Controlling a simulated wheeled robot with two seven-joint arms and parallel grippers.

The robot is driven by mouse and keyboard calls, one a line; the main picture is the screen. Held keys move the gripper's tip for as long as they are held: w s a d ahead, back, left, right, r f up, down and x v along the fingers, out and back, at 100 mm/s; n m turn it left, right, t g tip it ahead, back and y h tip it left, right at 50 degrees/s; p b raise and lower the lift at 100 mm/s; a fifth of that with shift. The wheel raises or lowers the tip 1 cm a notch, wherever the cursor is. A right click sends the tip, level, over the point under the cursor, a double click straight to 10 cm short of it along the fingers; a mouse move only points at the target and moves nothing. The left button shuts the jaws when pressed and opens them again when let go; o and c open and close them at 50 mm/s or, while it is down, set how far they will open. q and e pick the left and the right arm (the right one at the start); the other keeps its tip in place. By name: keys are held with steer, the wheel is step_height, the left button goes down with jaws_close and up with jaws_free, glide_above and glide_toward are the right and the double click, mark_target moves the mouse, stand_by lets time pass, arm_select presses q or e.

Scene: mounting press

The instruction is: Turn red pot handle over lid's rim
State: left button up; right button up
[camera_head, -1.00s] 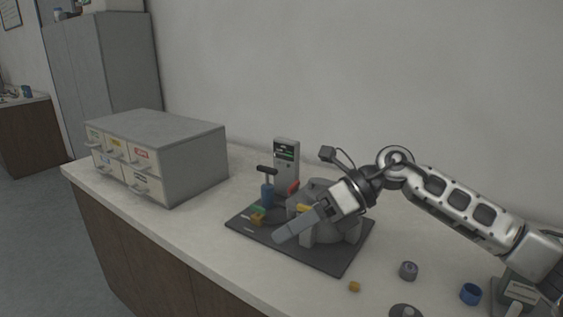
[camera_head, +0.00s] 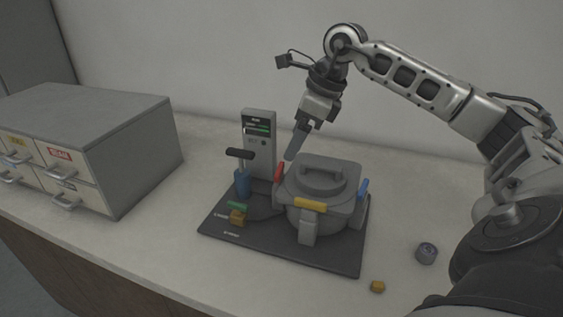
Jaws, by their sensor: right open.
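The grey pot (camera_head: 322,220) stands on a dark mat (camera_head: 225,240) on the counter, with its grey lid (camera_head: 305,191) on top. The red pot handle (camera_head: 280,172) stands tilted at the left side of the lid. A yellow handle (camera_head: 310,203) lies at the front of the lid's rim and a blue handle (camera_head: 363,189) stands at its right. My right gripper (camera_head: 291,157) points down just above and behind the red handle. I cannot tell whether its fingertips touch the handle. My left gripper is out of view.
A grey control box (camera_head: 259,143) and a blue hand pump (camera_head: 242,183) with a black grip stand left of the pot. A drawer cabinet (camera_head: 130,150) stands far left. A grey cylinder (camera_head: 426,253) and a small yellow piece (camera_head: 377,287) lie at right.

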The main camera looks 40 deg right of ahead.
mark_target(279, 168)
steer(key=x, duration=0.7)
steer(key=shift+w+a+f+p, duration=0.1)
steer(key=shift+w+f+p, duration=0.05)
steer(key=shift+f+p, duration=0.15)
steer(key=shift+r, duration=0.1)
steer(key=c, duration=1)
